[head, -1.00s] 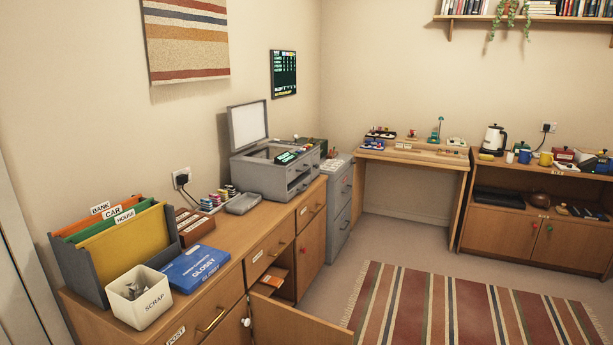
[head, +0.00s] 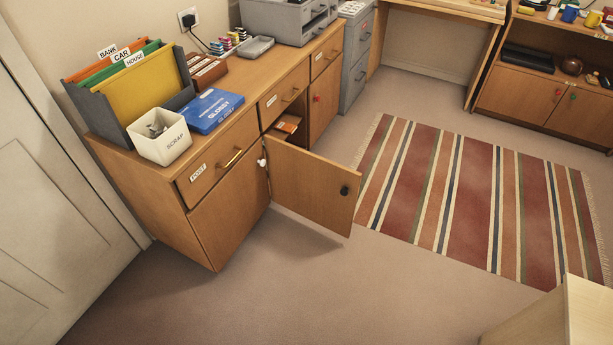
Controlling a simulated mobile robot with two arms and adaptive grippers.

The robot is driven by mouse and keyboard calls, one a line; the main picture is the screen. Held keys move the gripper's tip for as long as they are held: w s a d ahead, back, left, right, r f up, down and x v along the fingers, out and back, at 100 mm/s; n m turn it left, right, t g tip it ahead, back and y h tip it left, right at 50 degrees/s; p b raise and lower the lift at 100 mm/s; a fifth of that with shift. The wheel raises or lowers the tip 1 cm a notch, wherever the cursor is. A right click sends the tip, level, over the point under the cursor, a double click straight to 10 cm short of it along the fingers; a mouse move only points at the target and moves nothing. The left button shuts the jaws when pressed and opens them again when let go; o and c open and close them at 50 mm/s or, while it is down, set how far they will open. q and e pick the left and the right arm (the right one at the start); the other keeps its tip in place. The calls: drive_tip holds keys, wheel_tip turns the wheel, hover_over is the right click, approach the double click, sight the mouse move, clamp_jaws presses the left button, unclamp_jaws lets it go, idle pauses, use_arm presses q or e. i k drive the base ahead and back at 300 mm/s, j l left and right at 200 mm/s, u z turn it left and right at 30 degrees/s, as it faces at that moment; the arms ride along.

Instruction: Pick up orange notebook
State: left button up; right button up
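An orange flat item (head: 288,125), which may be the notebook, lies inside the open cupboard of the long wooden cabinet. Only its front part shows; the rest is hidden in the cupboard's shade and by the frame. A paler edge shows on it. The cupboard door (head: 315,190) stands open toward the room, with a dark knob near its outer edge. Neither of my grippers is in view.
On the cabinet top (head: 245,90) stand a file rack (head: 110,120) with coloured folders, a white scrap pot (head: 164,147) and a blue box (head: 208,110). The open door juts over clear floor. A striped rug (head: 470,195) lies right; a pale wooden corner (head: 565,318) is bottom right.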

sight(289, 128)
drive_tip(key=i+j, duration=0.2)
drive_tip(key=i, duration=0.25)
drive_tip(key=i+j+u, duration=0.15)
drive_tip(key=i, duration=0.3)
drive_tip(key=i+j, duration=0.15)
drive_tip(key=i, duration=0.3)
